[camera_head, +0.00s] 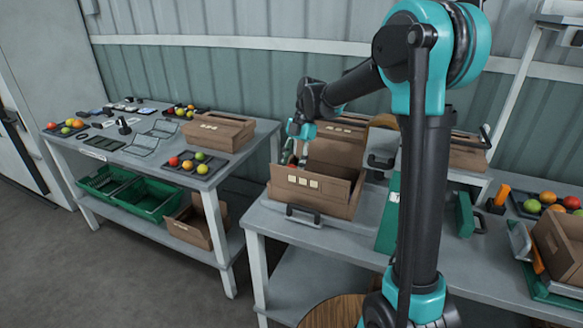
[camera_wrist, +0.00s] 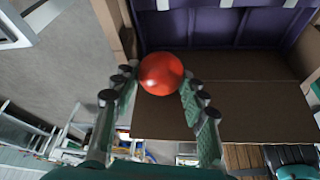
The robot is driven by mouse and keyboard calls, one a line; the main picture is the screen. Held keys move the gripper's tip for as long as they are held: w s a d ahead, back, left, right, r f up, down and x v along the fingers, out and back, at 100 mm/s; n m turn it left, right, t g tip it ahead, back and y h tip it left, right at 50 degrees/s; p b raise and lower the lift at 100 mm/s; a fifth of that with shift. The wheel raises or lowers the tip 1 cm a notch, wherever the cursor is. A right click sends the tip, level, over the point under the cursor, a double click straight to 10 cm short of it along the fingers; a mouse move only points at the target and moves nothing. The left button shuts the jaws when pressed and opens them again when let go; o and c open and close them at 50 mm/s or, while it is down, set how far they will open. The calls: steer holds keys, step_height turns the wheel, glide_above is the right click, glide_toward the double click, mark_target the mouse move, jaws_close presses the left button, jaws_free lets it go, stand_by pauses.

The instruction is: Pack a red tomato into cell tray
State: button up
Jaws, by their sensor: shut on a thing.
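A red tomato (camera_wrist: 161,74) is held between the two fingers of my gripper (camera_wrist: 160,85) in the wrist view. In the wrist view a dark purple cell tray (camera_wrist: 215,32) lies beyond the tomato, beside a brown cardboard surface (camera_wrist: 240,108). The tomato looks apart from the tray. Most cells are out of view or hidden.
More cardboard boxes (camera_head: 468,152) stand behind on the near bench. Another tray of tomatoes (camera_head: 531,206) is at the right.

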steer(key=shift+f, duration=3.5)
steer(key=o, duration=0.9)
steer(key=c, duration=0.4)
steer(key=shift+o, duration=0.2)
steer(key=shift+r, duration=3)
steer(key=shift+d, duration=0.1)
